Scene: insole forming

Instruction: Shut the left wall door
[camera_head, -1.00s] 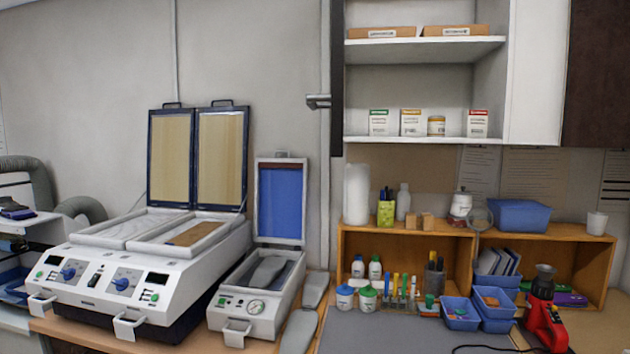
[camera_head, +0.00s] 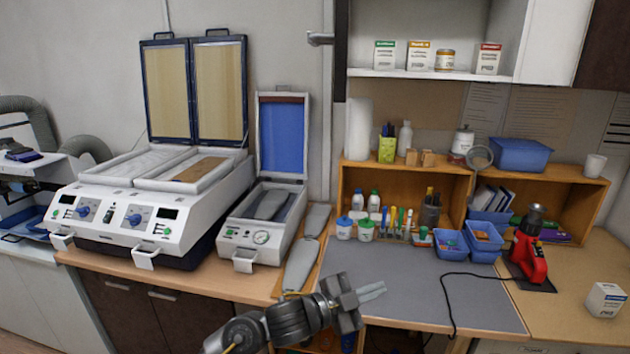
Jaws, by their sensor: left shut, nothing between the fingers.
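The left wall door (camera_head: 341,55) stands open at the left side of the wall cabinet. I see it nearly edge-on as a narrow dark strip, and its upper part is cut off by the top of the picture. Its grey handle (camera_head: 320,38) sticks out to the left. The open wall cabinet (camera_head: 425,74) shows its lower shelf. My left gripper (camera_head: 374,291) is shut and empty, over the front of the grey mat, well below the door and apart from it. My right gripper is not in view.
Small boxes and a jar (camera_head: 445,60) stand on the cabinet shelf. Below is a wooden organizer (camera_head: 405,172) with bottles and tools. Two machines with raised lids (camera_head: 195,90) stand left of the door. The grey mat (camera_head: 430,285) is mostly clear.

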